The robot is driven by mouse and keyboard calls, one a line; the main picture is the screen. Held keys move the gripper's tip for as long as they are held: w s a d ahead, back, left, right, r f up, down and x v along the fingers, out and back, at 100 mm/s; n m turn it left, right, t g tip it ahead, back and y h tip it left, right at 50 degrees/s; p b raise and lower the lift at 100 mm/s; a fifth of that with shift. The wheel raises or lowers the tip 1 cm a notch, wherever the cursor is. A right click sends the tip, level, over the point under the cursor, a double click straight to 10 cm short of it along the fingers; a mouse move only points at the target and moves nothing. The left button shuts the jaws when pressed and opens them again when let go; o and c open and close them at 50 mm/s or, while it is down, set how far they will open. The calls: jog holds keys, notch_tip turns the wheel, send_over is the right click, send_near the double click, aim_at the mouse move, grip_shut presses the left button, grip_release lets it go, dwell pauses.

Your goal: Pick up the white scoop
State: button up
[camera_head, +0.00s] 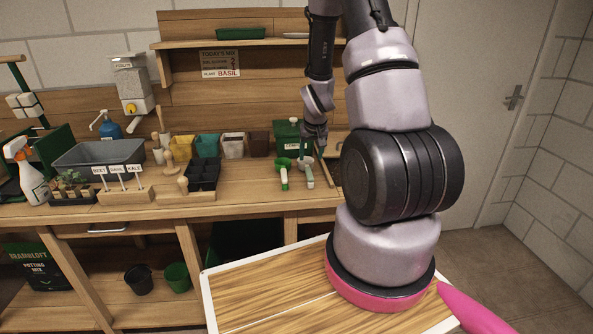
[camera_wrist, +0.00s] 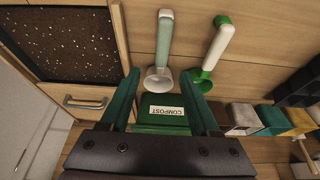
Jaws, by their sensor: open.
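The white scoop has a white bowl and a pale green handle with a white end. It lies on the wooden bench, with its bowl (camera_wrist: 158,82) and handle (camera_wrist: 165,40) clear in the wrist view. In the head view the scoop (camera_head: 308,174) lies in front of the green compost bin. My gripper (camera_wrist: 160,76) is open and empty, its green fingers on either side of the white bowl in the picture. I cannot tell its height above the scoop. In the head view my gripper (camera_head: 314,138) hangs over the bench near the bin, partly overlapping it.
A second scoop, with green bowl and white handle (camera_wrist: 218,45), lies beside the white one. The green compost bin (camera_wrist: 160,128) stands between my fingers in the wrist view. A soil-filled box (camera_wrist: 120,35) is on the other side. Coloured pots (camera_head: 207,145) line the bench.

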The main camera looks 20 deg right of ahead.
aim_at(309, 169)
jog(key=x, duration=0.9)
jog(key=shift+a+f, duration=0.15)
jog(key=shift+f, duration=0.1)
grip_shut()
